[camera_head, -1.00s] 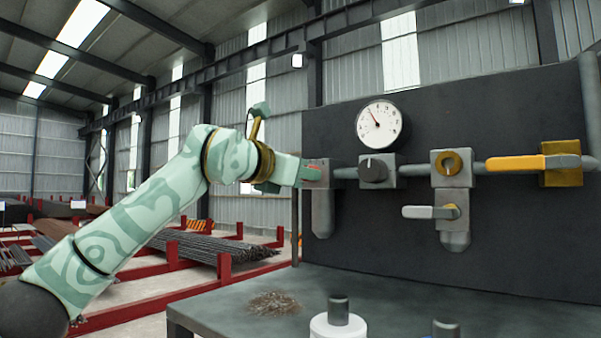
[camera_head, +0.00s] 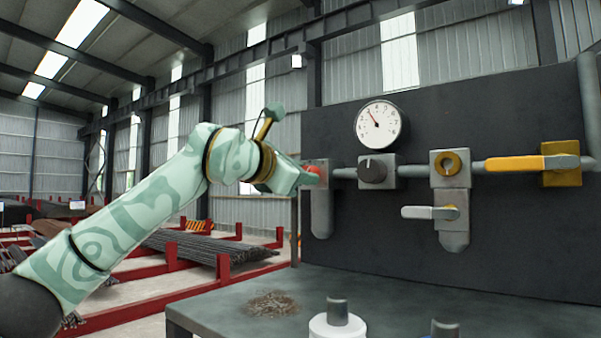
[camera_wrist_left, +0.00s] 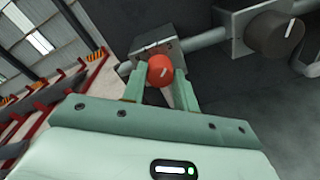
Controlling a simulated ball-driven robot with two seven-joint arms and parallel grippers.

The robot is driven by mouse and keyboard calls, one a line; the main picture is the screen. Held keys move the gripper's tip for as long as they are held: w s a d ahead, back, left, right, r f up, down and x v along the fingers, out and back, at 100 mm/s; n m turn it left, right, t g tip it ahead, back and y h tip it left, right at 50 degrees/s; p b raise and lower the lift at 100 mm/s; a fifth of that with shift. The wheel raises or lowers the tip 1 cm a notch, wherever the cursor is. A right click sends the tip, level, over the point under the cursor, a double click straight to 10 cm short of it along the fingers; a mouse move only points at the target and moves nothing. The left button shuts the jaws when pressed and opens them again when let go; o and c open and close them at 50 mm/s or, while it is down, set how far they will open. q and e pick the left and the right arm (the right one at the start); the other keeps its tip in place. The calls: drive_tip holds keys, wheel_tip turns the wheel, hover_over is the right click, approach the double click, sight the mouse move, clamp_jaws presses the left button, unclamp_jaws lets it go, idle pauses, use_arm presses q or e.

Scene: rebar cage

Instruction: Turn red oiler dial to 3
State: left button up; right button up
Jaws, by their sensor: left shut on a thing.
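The red oiler dial (camera_head: 312,174) is at the left end of the pipe run on the dark panel, mostly covered by my left gripper (camera_head: 306,178) in the head view. In the left wrist view the red dial (camera_wrist_left: 160,70) shows a pale pointer mark and sits on a grey block (camera_wrist_left: 157,49). The two fingers of my left gripper (camera_wrist_left: 160,84) are on either side of the dial, shut on it. The pointer's number cannot be read. My right gripper is not in view.
Right of the red dial are a black knob (camera_head: 373,171), a round gauge (camera_head: 380,125), a grey-handled valve (camera_head: 430,212) and a yellow lever (camera_head: 515,163).

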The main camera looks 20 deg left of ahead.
use_arm(q)
drive_tip(key=o, duration=1)
drive_tip(key=shift+w, duration=0.1)
drive_tip(key=shift+c, duration=0.2)
drive_tip(key=b+v, duration=0.5)
drive_tip(key=v, duration=1.1)
